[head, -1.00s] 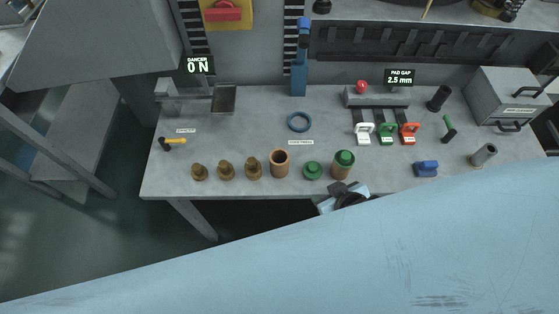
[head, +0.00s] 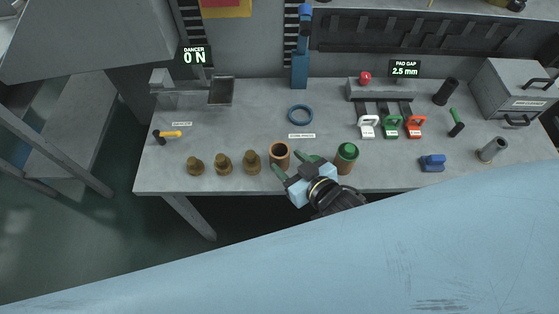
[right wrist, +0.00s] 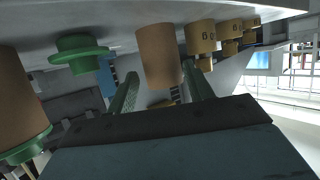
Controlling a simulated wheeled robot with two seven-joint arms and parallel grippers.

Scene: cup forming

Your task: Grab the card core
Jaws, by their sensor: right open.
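The card core (head: 279,156), a brown open-topped tube, stands upright on the bench near its front edge. My right gripper (head: 291,164) is open and empty, beside the core on its front right. In the right wrist view the core (right wrist: 158,55) shows beyond and between the two green fingers (right wrist: 158,90); I cannot tell whether they reach around it. My left gripper is not in view.
A brown tube with a green top (head: 346,158) stands right of my gripper. Several brass pieces (head: 223,163) stand left of the core. A blue ring (head: 300,115) lies behind.

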